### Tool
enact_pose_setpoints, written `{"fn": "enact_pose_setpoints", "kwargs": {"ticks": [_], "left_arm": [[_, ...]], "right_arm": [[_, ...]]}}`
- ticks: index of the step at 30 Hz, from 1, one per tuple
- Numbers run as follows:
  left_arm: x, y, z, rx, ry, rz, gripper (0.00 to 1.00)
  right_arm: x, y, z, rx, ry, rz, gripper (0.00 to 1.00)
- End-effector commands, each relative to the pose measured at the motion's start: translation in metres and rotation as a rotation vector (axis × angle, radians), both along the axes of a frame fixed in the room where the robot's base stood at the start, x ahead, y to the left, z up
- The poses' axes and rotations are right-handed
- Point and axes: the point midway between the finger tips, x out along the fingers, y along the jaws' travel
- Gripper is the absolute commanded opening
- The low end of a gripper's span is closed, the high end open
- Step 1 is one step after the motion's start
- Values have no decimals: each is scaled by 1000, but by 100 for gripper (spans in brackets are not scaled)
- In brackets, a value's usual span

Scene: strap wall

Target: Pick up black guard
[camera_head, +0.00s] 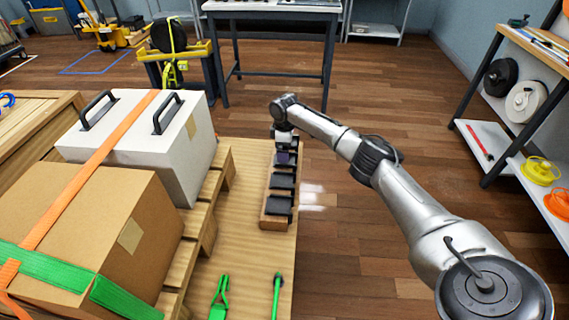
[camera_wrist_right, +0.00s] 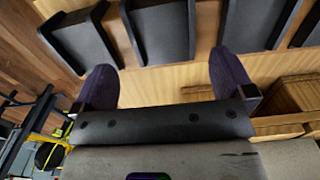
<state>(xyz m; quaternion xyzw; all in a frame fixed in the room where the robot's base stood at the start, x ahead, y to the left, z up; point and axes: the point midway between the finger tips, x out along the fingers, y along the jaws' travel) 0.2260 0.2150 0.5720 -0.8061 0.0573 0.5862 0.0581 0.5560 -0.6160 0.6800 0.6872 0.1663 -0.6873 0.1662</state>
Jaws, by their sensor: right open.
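Several black guards stand in a row in a narrow wooden holder (camera_head: 273,223) on the pallet-side wooden board. One guard (camera_head: 279,206) is at the near end and another guard (camera_head: 283,181) is just behind it. My right gripper (camera_head: 284,158) is over the far part of the row and covers some of it. In the right wrist view, its two purple fingers (camera_wrist_right: 163,65) are spread apart with nothing held. One black guard (camera_wrist_right: 160,30) lies straight ahead of the gap between the fingers, with other guards on both sides. My left gripper is not in view.
A white case (camera_head: 190,150) with black handles and a cardboard box (camera_head: 90,220) stand strapped on a pallet to the left. Green strap pieces (camera_head: 219,298) lie at the board's near end. A shelf with reels (camera_head: 500,77) is at right. The floor between is clear.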

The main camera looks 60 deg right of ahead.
Motion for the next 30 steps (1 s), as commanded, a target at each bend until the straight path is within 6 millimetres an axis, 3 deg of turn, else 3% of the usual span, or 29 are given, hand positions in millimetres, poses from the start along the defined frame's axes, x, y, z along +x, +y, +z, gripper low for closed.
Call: {"fn": "enact_pose_setpoints", "kwargs": {"ticks": [9,18,30], "left_arm": [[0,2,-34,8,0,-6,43],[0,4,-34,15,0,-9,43],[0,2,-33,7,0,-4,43]], "right_arm": [[-5,2,-42,-1,0,-1,100],[-5,2,-43,-1,0,-1,99],[-5,2,-43,-1,0,-1,61]]}}
